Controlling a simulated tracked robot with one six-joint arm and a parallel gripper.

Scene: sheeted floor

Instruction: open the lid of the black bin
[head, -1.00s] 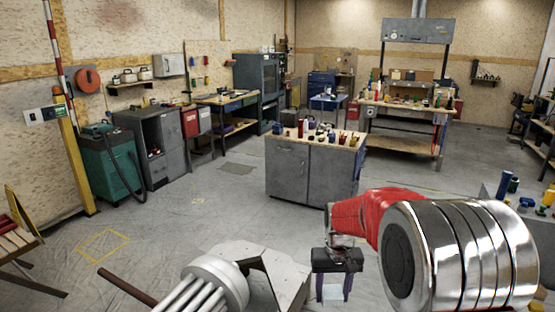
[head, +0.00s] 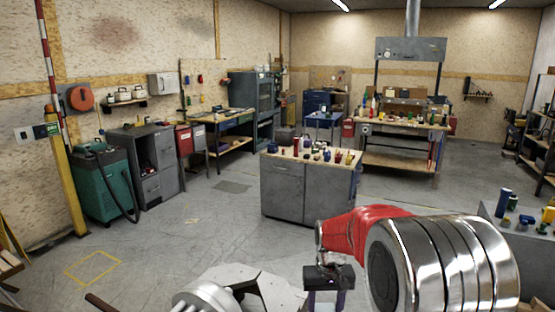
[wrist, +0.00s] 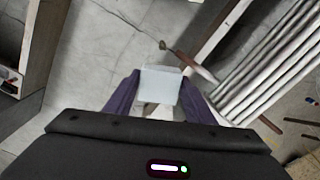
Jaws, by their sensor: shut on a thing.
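I cannot make out a black bin or its lid in either view. My gripper (head: 327,304) hangs low at the bottom of the head view, below my red and silver arm, with its fingertips cut off by the frame. In the wrist view my gripper (wrist: 160,88) has two purple fingers shut on a small pale block (wrist: 158,86). The block is held above the grey floor. Its underside is hidden.
A grey cabinet (head: 297,192) topped with small items stands ahead. A workbench (head: 398,163) is behind it. A green machine (head: 100,182) and grey drawers (head: 145,160) line the left wall. A table (head: 525,232) is at right. Open floor (head: 185,245) lies left of the cabinet.

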